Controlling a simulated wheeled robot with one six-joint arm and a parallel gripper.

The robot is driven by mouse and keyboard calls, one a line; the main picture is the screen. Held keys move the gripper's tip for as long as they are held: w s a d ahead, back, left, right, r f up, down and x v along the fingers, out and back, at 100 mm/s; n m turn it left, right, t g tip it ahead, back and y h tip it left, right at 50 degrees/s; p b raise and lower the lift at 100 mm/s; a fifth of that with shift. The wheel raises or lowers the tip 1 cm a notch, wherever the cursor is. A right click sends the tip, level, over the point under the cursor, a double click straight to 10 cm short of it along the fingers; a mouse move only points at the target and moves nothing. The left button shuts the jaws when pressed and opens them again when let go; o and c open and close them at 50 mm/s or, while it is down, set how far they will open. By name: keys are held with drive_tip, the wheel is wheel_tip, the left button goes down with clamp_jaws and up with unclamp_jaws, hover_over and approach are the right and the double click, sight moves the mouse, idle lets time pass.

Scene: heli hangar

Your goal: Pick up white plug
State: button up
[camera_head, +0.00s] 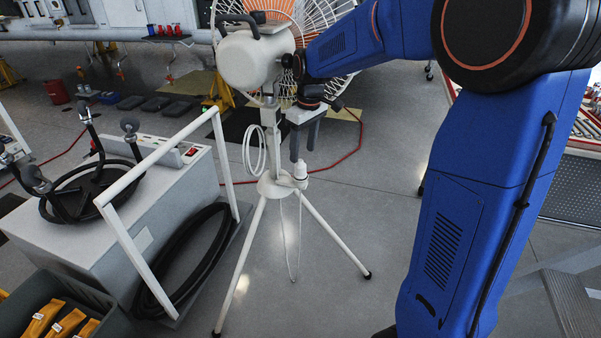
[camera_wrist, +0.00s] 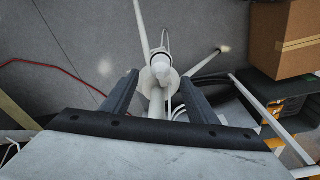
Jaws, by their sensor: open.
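The white plug (camera_head: 300,171) sits upright on the small collar of a white fan stand (camera_head: 268,187), just right of its pole. In the wrist view the plug (camera_wrist: 161,66) shows end-on, just beyond and between the fingertips. My gripper (camera_head: 304,155) points down above the plug, with its fingers apart. In the wrist view the gripper (camera_wrist: 160,80) has nothing clamped between its fingers, and the stand's pole shows behind the gap. The plug's lower side is partly hidden by the stand.
The stand's pole, splayed legs and fan head (camera_head: 252,60) are close to my gripper. A white cord hangs below the plug. A grey cart (camera_head: 150,225) with a white handle rail stands to the left. A cardboard box (camera_wrist: 285,40) shows at right in the wrist view. Open floor lies right of the stand.

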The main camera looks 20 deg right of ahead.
sight(301, 160)
drive_tip(key=shift+w+a+f, duration=0.15)
drive_tip(key=shift+f, duration=1.7)
drive_tip(key=shift+w+a+f, duration=0.15)
drive_tip(key=shift+f, duration=1.65)
drive_tip(key=c, duration=1.2)
drive_tip(key=shift+o, duration=0.2)
